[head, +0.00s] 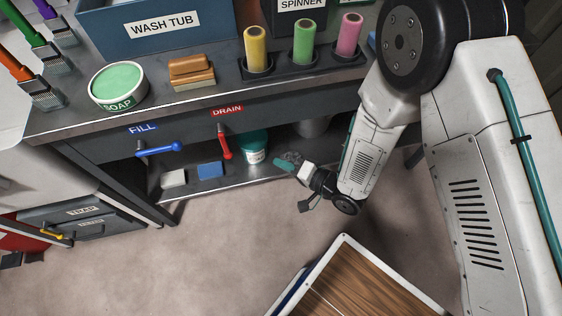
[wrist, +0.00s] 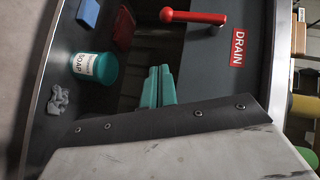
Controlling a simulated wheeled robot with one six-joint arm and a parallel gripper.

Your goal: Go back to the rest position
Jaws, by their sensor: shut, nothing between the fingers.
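My gripper (head: 284,163) has teal fingers and is at the end of my bent arm, in front of the bench's lower shelf. It points left and slightly up in the head view. In the wrist view the two fingers (wrist: 158,86) lie together, shut with nothing between them. Behind the fingers are the dark shelf opening and the bench front. No contact with the bench shows, though the exact gap is hard to tell.
The bench holds a wash tub (head: 155,25), soap dish (head: 118,85), brush (head: 191,72) and colored rollers. Blue FILL (head: 160,149) and red DRAIN (head: 224,143) levers stick out. A soap tub (wrist: 93,68) is on the shelf. Floor (head: 230,230) is clear; a wood-topped surface (head: 372,284) stands in front.

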